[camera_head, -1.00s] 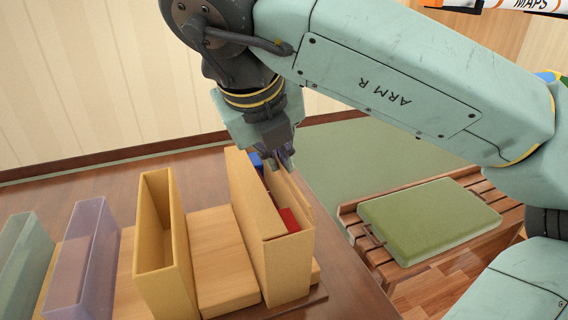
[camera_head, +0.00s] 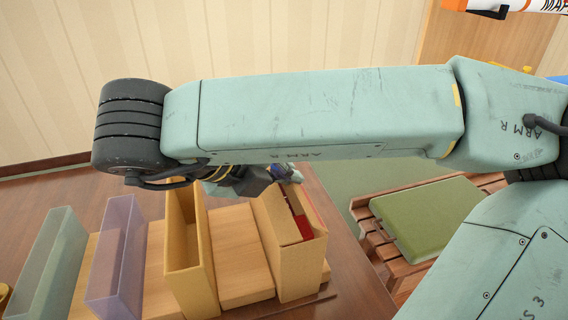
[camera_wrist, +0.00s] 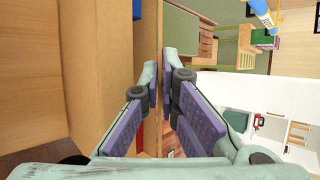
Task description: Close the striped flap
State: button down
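I can make out no stripes in either view, so I cannot tell for sure which panel is the striped flap. A tan upright box (camera_head: 288,262) stands at the right end of the row in the head view, with a red item (camera_head: 301,227) inside. A thin tan panel (camera_wrist: 160,30) runs between my fingertips in the wrist view. My gripper (camera_wrist: 161,82) has its purple-padded fingers on either side of this panel; I cannot tell whether they press on it. In the head view my arm hides most of the gripper, at the box's far end.
A yellow open box (camera_head: 190,265), a purple translucent box (camera_head: 117,265) and a green translucent box (camera_head: 48,260) stand to the left. A wooden bench with a green cushion (camera_head: 428,218) stands to the right. Green floor matting lies beyond the table.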

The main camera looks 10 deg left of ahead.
jog(key=c, duration=1.8)
grip_release()
jog(key=shift+c, duration=0.2)
jog(key=shift+f+b, duration=0.15)
jog(key=shift+b, duration=0.35)
